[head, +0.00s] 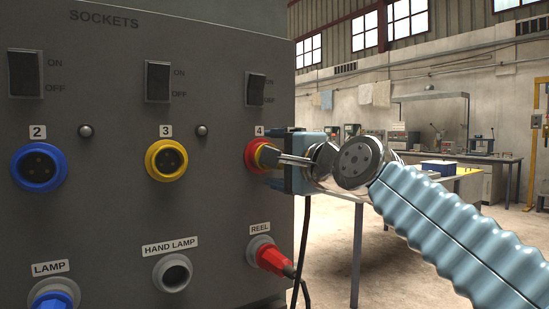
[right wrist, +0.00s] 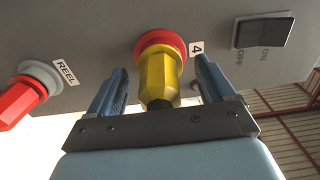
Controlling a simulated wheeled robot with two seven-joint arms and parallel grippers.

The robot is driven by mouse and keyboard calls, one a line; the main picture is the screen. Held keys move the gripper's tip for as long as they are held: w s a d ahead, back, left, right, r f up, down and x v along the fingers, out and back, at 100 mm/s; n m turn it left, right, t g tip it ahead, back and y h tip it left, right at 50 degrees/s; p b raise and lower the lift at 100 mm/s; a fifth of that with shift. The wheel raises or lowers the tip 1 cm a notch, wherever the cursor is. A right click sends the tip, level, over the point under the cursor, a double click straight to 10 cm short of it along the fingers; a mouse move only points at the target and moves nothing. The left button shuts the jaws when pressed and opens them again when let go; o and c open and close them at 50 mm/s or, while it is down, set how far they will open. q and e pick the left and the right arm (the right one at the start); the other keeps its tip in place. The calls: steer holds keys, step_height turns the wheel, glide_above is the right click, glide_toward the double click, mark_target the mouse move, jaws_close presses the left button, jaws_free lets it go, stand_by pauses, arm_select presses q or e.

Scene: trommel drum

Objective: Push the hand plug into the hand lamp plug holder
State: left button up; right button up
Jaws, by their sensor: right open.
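The yellow hand plug (head: 266,156) sits in the red socket 4 (head: 252,153) on the grey panel. In the right wrist view the yellow plug (right wrist: 158,78) points into the red socket ring (right wrist: 160,42). My right gripper (head: 274,158) is open, with one blue finger on each side of the plug; gaps show between fingers and plug in the wrist view. The hand lamp plug holder (head: 173,273), a grey ring under the HAND LAMP label, is empty. My left gripper is out of view.
A red plug (head: 272,258) sits in the REEL holder and a blue plug (head: 54,300) in the LAMP holder. Blue socket 2 (head: 39,167) and yellow socket 3 (head: 166,160) are empty. A black cable (head: 303,240) hangs below my right gripper.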

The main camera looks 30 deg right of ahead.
stand_by(0.3)
jaws_close()
stand_by(0.4)
steer(key=shift+s, duration=0.1)
steer(key=shift+s, duration=0.35)
steer(key=shift+s+d+b, duration=0.2)
steer(key=shift+s+b, duration=0.7)
steer(key=shift+s, duration=1.6)
steer(key=shift+s, duration=0.15)
